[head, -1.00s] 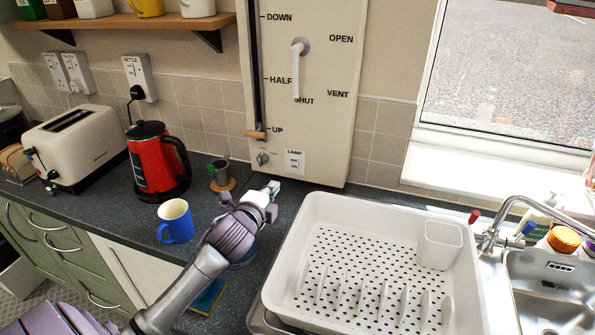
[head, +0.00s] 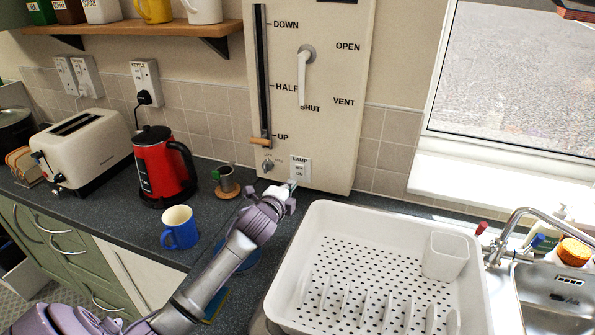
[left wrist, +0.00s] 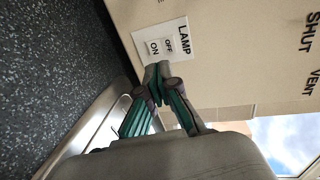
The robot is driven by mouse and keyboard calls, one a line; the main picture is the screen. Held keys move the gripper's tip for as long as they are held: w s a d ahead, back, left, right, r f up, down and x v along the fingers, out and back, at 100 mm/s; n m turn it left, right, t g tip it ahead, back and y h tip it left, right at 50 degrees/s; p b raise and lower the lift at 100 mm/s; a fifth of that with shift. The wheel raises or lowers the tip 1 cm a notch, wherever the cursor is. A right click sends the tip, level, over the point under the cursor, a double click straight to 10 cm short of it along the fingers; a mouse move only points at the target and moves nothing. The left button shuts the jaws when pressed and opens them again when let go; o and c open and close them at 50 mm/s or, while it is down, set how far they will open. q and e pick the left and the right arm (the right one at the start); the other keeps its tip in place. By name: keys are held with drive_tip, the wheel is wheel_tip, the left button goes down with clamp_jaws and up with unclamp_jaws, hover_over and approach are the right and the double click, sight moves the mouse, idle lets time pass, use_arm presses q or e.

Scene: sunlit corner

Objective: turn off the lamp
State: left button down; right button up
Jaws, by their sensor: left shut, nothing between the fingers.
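The lamp switch (head: 300,168) is a white plate low on the cream wall panel (head: 340,150), under the word LAMP. In the left wrist view the lamp switch (left wrist: 160,45) shows a rocker marked OFF and ON. My left gripper (head: 292,185) is shut and empty, its tips just below the switch in the head view. In the left wrist view the left gripper (left wrist: 158,68) points at the panel, tips close to the ON end of the switch. I cannot tell whether they touch. The lamp itself is not visible. My right gripper is not in view.
A white dish rack (head: 345,255) stands right of my left arm. A blue mug (head: 180,229), red kettle (head: 160,170) and small dark cup (head: 226,180) stand to its left. A round knob (head: 267,165) sits left of the switch, and a vent lever (head: 304,75) above.

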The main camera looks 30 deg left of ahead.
sight(301, 169)
use_arm(q)
drive_tip(key=x, duration=0.2)
drive_tip(key=p+x, duration=0.1)
drive_tip(key=x, duration=0.1)
drive_tip(key=r+x, duration=0.1)
drive_tip(key=x, duration=0.1)
drive_tip(key=shift+r, duration=0.1)
drive_tip(key=shift+w+a, duration=0.1)
drive_tip(key=shift+w, duration=0.15)
